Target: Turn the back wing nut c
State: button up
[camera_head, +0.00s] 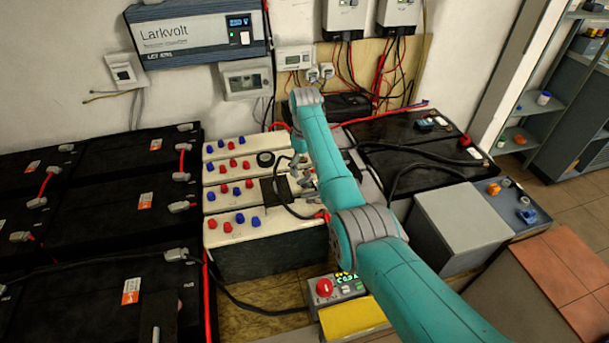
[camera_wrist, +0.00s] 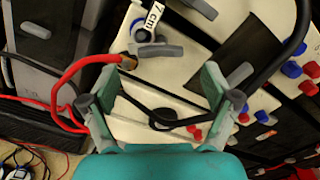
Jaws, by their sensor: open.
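My gripper (camera_wrist: 158,92) is open, with one finger on each side of the wrist view. Nothing is held between the fingers. Below them is a cream battery top (camera_wrist: 150,82) crossed by a black cable. A grey bar-shaped piece, possibly a wing nut (camera_wrist: 160,51), sits beside the end of a red cable (camera_wrist: 80,66). Another grey bar (camera_wrist: 240,73) shows close by the right finger. I cannot tell which one is wing nut c. In the head view my arm reaches over the cream batteries (camera_head: 262,231) and partly hides the gripper and the battery tops there.
Red and blue caps (camera_wrist: 292,69) stand on the cream tops. A black cable (camera_wrist: 282,55) loops by the right finger. Black batteries (camera_head: 100,245) fill the left. A grey box (camera_head: 455,225) and a control box with a red button (camera_head: 324,288) stand nearer me.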

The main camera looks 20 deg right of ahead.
aim_at(305, 178)
jog(key=shift+f, duration=2.45)
jog(key=c, duration=1.1)
